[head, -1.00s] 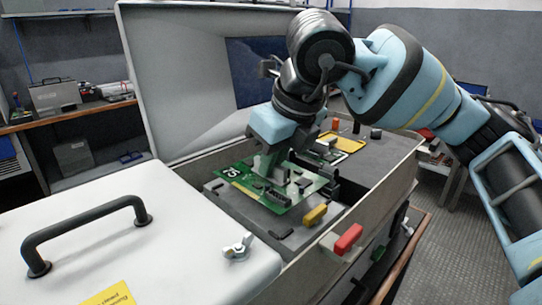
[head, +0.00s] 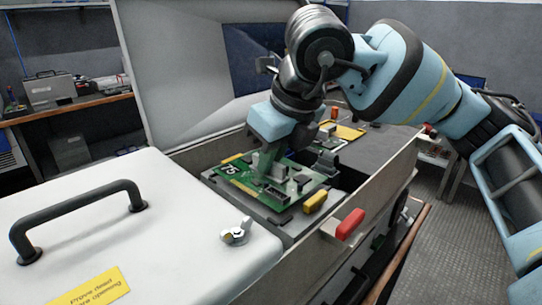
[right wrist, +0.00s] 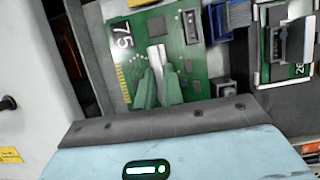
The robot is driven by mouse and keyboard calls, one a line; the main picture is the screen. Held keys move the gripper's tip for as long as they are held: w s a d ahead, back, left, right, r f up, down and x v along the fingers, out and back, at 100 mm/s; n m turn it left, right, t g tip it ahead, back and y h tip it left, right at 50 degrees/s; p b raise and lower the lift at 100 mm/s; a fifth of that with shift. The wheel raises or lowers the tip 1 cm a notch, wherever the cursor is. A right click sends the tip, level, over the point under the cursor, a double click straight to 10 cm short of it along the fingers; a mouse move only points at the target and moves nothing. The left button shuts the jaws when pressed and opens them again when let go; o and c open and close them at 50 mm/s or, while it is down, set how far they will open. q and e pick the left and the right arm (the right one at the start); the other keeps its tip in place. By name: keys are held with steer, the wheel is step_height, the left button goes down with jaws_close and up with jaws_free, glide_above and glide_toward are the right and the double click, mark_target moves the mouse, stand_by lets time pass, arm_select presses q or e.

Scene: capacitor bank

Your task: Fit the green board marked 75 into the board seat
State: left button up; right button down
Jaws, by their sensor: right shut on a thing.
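The green board marked 75 (head: 250,186) is over the grey interior of the open case in the head view. Its white 75 is at the left, and it carries dark chips and a gold contact strip. My right gripper (head: 264,170) comes down from above and is shut on a pale upright part of the board. In the right wrist view the fingers (right wrist: 157,82) close around that part, and the board (right wrist: 185,45) lies behind them. The board seat is largely hidden under the board; I cannot tell whether they touch. My left gripper is not in view.
A second board marked 26 (right wrist: 299,70) lies to the right in the wrist view. A yellow block (head: 315,201) and a red latch (head: 349,224) are near the case's front wall. The white cover with a black handle (head: 80,218) fills the lower left.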

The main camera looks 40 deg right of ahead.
steer(key=shift+f+b, duration=0.5)
steer(key=shift+f, duration=0.2)
stand_by(0.3)
steer(key=c, duration=1.5)
jaws_free()
steer(key=shift+o, duration=0.2)
steer(key=p+v, duration=0.1)
steer(key=v, duration=0.7)
steer(key=shift+f, duration=0.1)
